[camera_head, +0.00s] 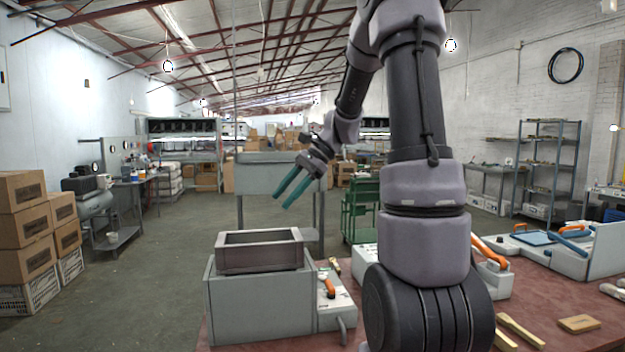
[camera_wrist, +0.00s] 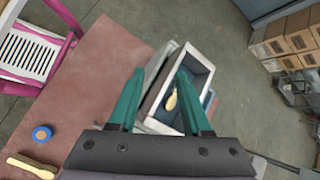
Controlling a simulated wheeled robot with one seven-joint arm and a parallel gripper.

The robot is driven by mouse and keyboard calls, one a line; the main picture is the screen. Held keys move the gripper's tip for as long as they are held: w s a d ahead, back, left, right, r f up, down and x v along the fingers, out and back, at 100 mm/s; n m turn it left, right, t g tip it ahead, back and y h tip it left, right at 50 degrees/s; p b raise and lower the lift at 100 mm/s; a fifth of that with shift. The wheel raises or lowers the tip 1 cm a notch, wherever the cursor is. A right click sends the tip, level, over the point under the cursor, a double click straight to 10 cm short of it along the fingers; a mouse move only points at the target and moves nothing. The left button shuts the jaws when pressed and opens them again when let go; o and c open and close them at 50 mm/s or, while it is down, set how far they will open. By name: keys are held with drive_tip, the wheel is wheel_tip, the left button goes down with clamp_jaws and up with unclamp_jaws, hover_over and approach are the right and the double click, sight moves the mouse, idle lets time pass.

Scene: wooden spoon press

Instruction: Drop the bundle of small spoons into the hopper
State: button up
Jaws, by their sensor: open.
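The hopper (camera_head: 259,258) is an open brown-grey rectangular box on top of a grey press (camera_head: 258,302) at the left of the table. My gripper (camera_head: 283,198), with two teal fingers, is open and empty above the hopper, pointing down and to the left. In the wrist view the hopper (camera_wrist: 157,97) lies beyond the fingertips. Light wooden spoons, likely the small bundle (camera_wrist: 171,99), show inside it between my fingers, apart from both fingers. The head view does not show the hopper's inside.
The red-brown table (camera_wrist: 95,85) holds a blue tape roll (camera_wrist: 42,133) and a wooden spoon (camera_wrist: 32,166). Wooden pieces (camera_head: 521,331) and a small block (camera_head: 579,324) lie at the right. A pink chair (camera_wrist: 32,42) stands beside the table. Boxes (camera_head: 25,225) are stacked at the far left.

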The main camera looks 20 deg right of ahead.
drive_tip(key=s+r+n+t+h, duration=0.3)
drive_tip(key=s+n, duration=0.2)
drive_tip(key=s, duration=0.5)
drive_tip(key=s+r+n+t+h, duration=0.2)
drive_tip(key=s+r+n+h, duration=0.1)
drive_tip(key=s, duration=0.6)
drive_tip(key=shift+s+a+r+n+t, duration=0.4)
drive_tip(key=shift+r+n, duration=0.35)
drive_tip(key=shift+n, duration=0.15)
drive_tip(key=shift+a, duration=0.1)
